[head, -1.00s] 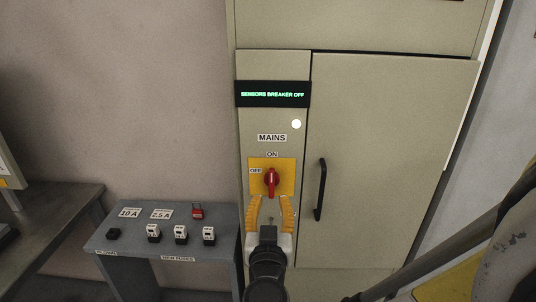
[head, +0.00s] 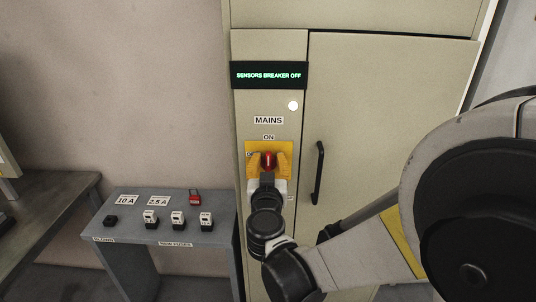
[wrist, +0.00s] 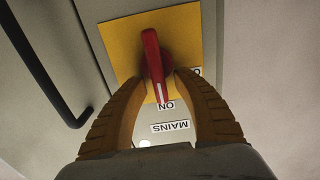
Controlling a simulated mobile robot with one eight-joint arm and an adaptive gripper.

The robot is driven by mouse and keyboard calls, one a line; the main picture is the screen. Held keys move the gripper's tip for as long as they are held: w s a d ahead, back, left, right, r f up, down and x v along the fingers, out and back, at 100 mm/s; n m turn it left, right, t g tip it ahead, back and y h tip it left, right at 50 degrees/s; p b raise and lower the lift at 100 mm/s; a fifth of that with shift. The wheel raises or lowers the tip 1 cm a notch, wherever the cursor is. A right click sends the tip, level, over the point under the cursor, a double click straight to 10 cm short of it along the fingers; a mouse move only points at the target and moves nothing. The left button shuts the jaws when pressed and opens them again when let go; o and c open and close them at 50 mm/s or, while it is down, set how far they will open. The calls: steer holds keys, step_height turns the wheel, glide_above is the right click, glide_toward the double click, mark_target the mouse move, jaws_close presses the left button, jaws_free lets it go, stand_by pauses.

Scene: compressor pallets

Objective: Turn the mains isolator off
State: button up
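The red mains isolator handle (head: 268,159) sits on a yellow plate (head: 250,146) on the cabinet front, below the MAINS label. In the wrist view, which is upside down, the red handle (wrist: 153,62) has its white-marked end toward the ON label (wrist: 166,105). My gripper (wrist: 160,76) has its two orange fingers spread, one on each side of the handle. It does not look clamped; whether either fingertip touches the handle is unclear. In the head view my gripper (head: 268,156) covers the lower part of the plate and part of the OFF label.
A display (head: 269,75) reads SENSORS BREAKER OFF, with a lit white lamp (head: 293,106) below it. A black door handle (head: 318,172) is right of the isolator. A grey stand (head: 135,238) at left holds fuses and a red padlock (head: 195,197).

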mark_target(260, 167)
jaws_close()
steer(key=n, duration=0.2)
steer(key=a+n+b, duration=0.1)
steer(key=n, duration=0.1)
steer(key=shift+f+n, duration=0.15)
steer(key=shift+n, duration=0.25)
steer(key=n, duration=0.1)
steer(key=n+b, duration=0.1)
steer(key=n, duration=0.2)
steer(key=shift+a+f+n, duration=0.25)
steer(key=shift+a+n, duration=0.05)
steer(key=shift+a, duration=0.05)
steer(key=shift+a+f+n+b, duration=0.1)
steer(key=shift+f+n+b, duration=0.2)
steer(key=shift+n, duration=1.1)
steer(key=shift+a+f+n+b, duration=0.15)
steer(key=shift+n+b, duration=0.3)
steer(key=shift+n, duration=0.95)
steer(key=shift+a+f+n+b, duration=0.1)
steer(key=shift+f+n+b, duration=0.25)
steer(key=shift+n, duration=1.05)
